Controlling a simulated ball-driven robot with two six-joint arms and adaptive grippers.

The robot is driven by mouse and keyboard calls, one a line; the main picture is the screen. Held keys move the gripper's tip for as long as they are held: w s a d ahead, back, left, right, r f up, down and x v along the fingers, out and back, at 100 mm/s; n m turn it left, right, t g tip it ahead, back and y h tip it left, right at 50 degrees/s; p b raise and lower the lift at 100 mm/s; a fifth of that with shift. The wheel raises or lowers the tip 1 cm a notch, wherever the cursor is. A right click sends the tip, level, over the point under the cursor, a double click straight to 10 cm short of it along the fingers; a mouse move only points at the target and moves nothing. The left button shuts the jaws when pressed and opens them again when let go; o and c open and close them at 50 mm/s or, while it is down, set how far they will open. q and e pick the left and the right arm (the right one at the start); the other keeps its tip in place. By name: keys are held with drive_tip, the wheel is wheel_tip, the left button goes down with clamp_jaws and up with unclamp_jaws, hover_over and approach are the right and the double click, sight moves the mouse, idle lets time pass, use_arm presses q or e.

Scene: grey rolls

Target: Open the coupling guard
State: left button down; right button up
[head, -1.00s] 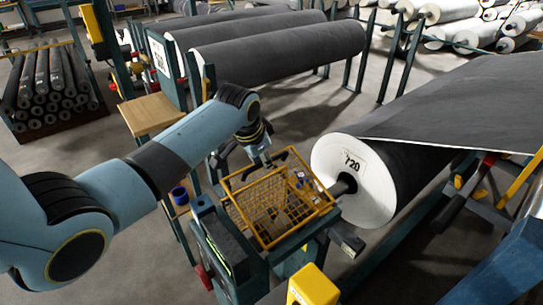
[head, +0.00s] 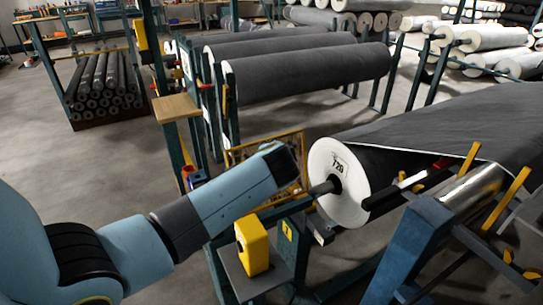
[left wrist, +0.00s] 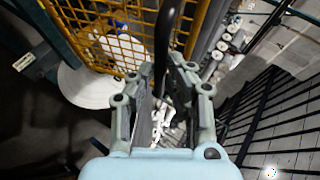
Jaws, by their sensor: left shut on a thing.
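The coupling guard (head: 240,152) is a yellow mesh frame. In the head view it stands up behind my left forearm, which covers much of it and the coupling. In the left wrist view its mesh (left wrist: 125,48) fills the upper left. My left gripper (left wrist: 165,80) has its jaws around a dark curved bar, the guard handle (left wrist: 161,45), which runs up along the mesh. In the head view my left gripper is hidden behind the forearm. My right gripper is not in view.
A grey roll with a white end marked 720 (head: 335,185) lies right of the guard on a shaft (head: 325,188). A yellow box (head: 252,243) on a stand is in front. A blue frame (head: 415,250) with yellow posts is at right. Floor at the left is clear.

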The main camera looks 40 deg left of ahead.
use_arm(q)
drive_tip(key=d, duration=0.1)
drive_tip(key=s+d, duration=0.1)
drive_tip(key=d+f, duration=0.1)
drive_tip(key=shift+s+d, duration=0.3)
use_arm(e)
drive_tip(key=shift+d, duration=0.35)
use_arm(q)
drive_tip(key=shift+s, duration=0.1)
drive_tip(key=c, duration=1.7)
unclamp_jaws()
drive_tip(key=shift+f, duration=0.1)
drive_tip(key=shift+c, duration=0.2)
drive_tip(key=o, duration=0.4)
drive_tip(key=shift+w, duration=0.2)
drive_tip(key=shift+w+a, duration=0.1)
drive_tip(key=shift+a, duration=0.05)
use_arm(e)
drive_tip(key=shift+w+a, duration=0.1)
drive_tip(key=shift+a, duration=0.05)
use_arm(q)
drive_tip(key=shift+r, duration=0.2)
drive_tip(key=v, duration=0.7)
